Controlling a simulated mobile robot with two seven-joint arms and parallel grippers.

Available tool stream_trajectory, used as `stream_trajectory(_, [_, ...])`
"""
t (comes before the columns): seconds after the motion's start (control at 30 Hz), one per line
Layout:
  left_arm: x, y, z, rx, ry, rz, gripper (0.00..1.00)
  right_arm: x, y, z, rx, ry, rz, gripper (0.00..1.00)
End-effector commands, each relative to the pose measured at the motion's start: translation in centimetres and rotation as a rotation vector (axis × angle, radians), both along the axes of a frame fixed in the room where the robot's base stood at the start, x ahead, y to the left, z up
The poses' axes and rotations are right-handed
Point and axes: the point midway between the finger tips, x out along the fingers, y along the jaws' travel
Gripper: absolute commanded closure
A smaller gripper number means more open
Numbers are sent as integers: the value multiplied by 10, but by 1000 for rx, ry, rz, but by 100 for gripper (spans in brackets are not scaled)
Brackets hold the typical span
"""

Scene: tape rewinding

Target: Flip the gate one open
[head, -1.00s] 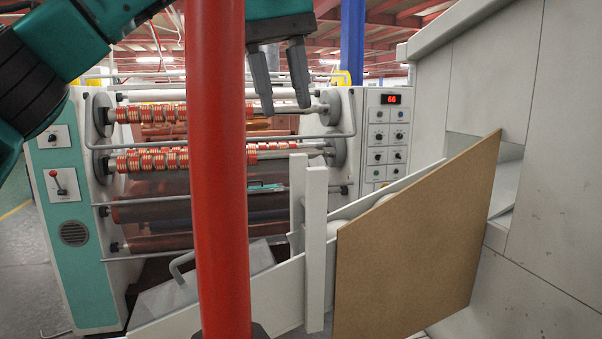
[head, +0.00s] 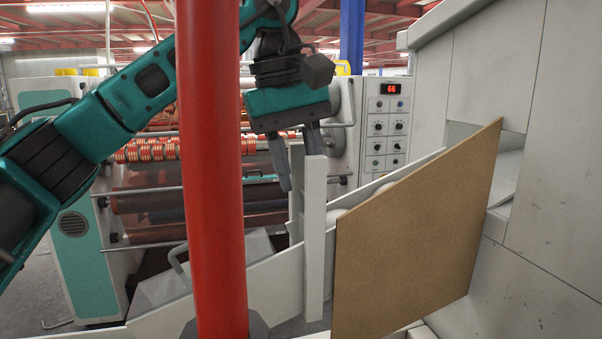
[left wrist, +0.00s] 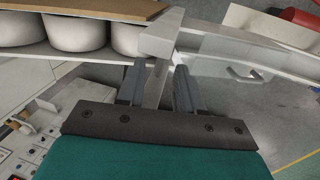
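The gate is most likely the pair of white upright slats on the chute, a front slat (head: 316,245) and a rear slat (head: 296,200); both stand upright. My left gripper (head: 295,160) points down at the top of these slats, its fingers apart. In the left wrist view, a white bar (left wrist: 157,84) of the gate lies between the fingertips (left wrist: 157,70), with narrow gaps beside it. Firm contact cannot be told. A white block (left wrist: 160,38) is just beyond the fingertips. My right gripper is not in view.
White round rolls (left wrist: 75,33) sit in the chute behind a brown panel (head: 415,235). A red post (head: 212,180) hides part of the chute and my left arm. The winding machine (head: 75,250) stands behind, with a control panel (head: 387,130).

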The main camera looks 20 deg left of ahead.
Motion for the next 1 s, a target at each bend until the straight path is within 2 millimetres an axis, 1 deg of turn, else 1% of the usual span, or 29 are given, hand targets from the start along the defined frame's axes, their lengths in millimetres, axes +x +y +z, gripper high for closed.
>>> stream_trajectory(0.03, [0,0,-5,0,2,1,64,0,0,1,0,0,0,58])
stream_trajectory(0.17, [1,-2,-11,-1,-1,0,64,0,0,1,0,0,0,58])
stream_trajectory(0.43, [1,-2,-12,-1,-1,0,64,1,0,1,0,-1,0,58])
stream_trajectory(0.47, [1,-2,-12,-1,-1,0,66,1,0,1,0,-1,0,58])
stream_trajectory(0.8, [1,-2,-12,0,0,-1,98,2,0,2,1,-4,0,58])
stream_trajectory(0.83, [1,-2,-12,0,0,0,100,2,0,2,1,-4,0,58])
stream_trajectory(1.0, [1,-2,-12,0,0,-1,100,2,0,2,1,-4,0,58])
